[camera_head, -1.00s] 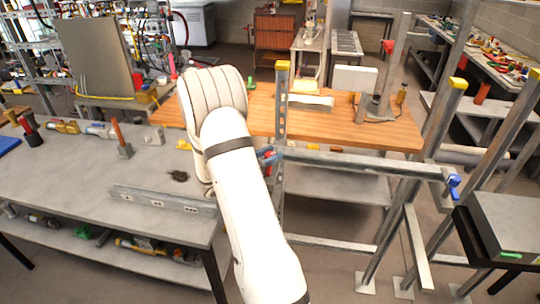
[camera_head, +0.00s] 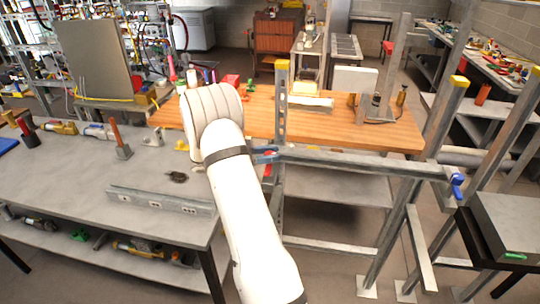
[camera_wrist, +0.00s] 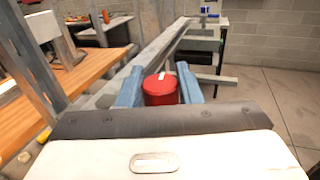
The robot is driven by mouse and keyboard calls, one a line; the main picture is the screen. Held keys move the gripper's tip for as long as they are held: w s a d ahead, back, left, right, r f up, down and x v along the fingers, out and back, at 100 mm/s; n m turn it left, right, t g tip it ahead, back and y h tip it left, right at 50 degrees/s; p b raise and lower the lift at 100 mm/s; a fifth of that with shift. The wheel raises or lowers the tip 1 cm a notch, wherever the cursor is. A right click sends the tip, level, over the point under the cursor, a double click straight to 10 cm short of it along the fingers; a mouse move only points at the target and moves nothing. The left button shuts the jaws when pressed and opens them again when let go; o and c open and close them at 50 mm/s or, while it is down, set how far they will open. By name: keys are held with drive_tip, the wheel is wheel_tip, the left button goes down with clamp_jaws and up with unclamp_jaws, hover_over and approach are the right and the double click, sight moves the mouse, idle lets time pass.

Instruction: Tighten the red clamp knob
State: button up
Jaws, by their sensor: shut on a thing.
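The red clamp knob (camera_wrist: 161,90) is a round red cylinder with a pale mark on its top, at the near end of a grey metal rail in the wrist view. My gripper (camera_wrist: 161,84) has one blue finger on each side of the knob and is shut on it. In the head view, my blue fingers (camera_head: 265,155) show past my white arm at the left end of the horizontal rail (camera_head: 350,163). Only a small red part of the knob (camera_head: 267,171) shows there, just below the fingers.
An upright metal post (camera_head: 282,100) stands close to my gripper. A wooden bench (camera_head: 340,130) lies behind the rail. A grey worktable (camera_head: 70,180) is at left. A blue clamp (camera_head: 456,184) is at the rail's right end. The floor below the rail is mostly open.

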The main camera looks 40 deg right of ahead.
idle(0.4)
drive_tip(key=o, duration=1)
drive_tip(key=shift+c, duration=0.2)
drive_tip(key=b+v, duration=0.2)
drive_tip(key=v, duration=0.6)
drive_tip(key=shift+d, duration=0.1)
drive_tip(key=s+a+r+m+t+y, duration=0.3)
drive_tip(key=s+a+m+t+y, duration=0.3)
drive_tip(key=s+a, duration=0.6)
drive_tip(key=s+a+r+m+t+y, duration=0.3)
drive_tip(key=s+a+m+t+y, duration=0.2)
drive_tip(key=s+a+y, duration=0.4)
drive_tip(key=s+a+t, duration=0.1)
drive_tip(key=s+a, duration=0.2)
drive_tip(key=shift+s+m+t, duration=0.2)
drive_tip(key=shift+m+t, duration=0.1)
drive_tip(key=shift+m, duration=0.1)
